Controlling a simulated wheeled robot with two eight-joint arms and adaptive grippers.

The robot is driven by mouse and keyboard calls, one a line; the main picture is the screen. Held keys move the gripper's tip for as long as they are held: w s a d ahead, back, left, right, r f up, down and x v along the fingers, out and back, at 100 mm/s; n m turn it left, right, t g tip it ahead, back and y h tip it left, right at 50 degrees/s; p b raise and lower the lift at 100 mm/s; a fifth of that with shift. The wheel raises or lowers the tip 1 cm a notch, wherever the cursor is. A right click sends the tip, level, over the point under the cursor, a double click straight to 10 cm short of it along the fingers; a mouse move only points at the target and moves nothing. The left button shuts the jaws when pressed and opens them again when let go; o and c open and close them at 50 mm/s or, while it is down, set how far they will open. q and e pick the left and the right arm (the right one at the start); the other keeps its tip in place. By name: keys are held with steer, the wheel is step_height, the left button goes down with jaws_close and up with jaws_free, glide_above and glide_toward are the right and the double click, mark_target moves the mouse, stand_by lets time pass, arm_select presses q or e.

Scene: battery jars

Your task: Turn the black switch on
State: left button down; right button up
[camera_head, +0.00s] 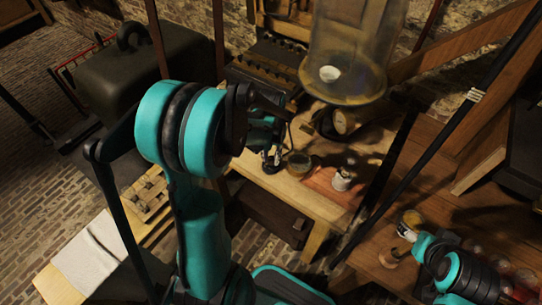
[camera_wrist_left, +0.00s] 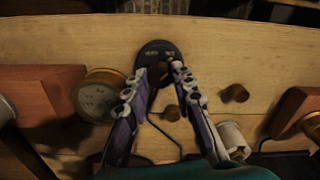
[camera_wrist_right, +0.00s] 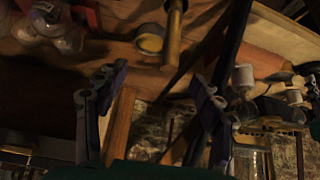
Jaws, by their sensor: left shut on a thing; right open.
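The black switch (camera_wrist_left: 157,48) is a round dark plate with small pale lettering on a wooden board, seen in the left wrist view. My left gripper (camera_wrist_left: 160,80) has its two fingers on either side of the switch's dark knob, shut on it. The knob is mostly hidden between the fingertips, and I cannot read its setting. In the head view my left gripper (camera_head: 270,158) is at the wooden bench, and the switch cannot be made out there. My right gripper (camera_wrist_right: 150,82) is open and empty, with its fingers wide apart in the right wrist view.
A round brass-rimmed dial (camera_wrist_left: 97,96) is left of the switch. A small brass knob (camera_wrist_left: 235,93) and a white cylinder (camera_wrist_left: 231,138) are to its right. A dark diagonal pole (camera_head: 440,145) crosses the right side.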

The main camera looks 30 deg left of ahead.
mark_target(271, 158)
arm_select(q)
steer(key=shift+m, duration=0.3)
steer(key=c, duration=1.3)
jaws_free()
steer(key=shift+o, duration=0.2)
step_height(271, 158, up, 12)
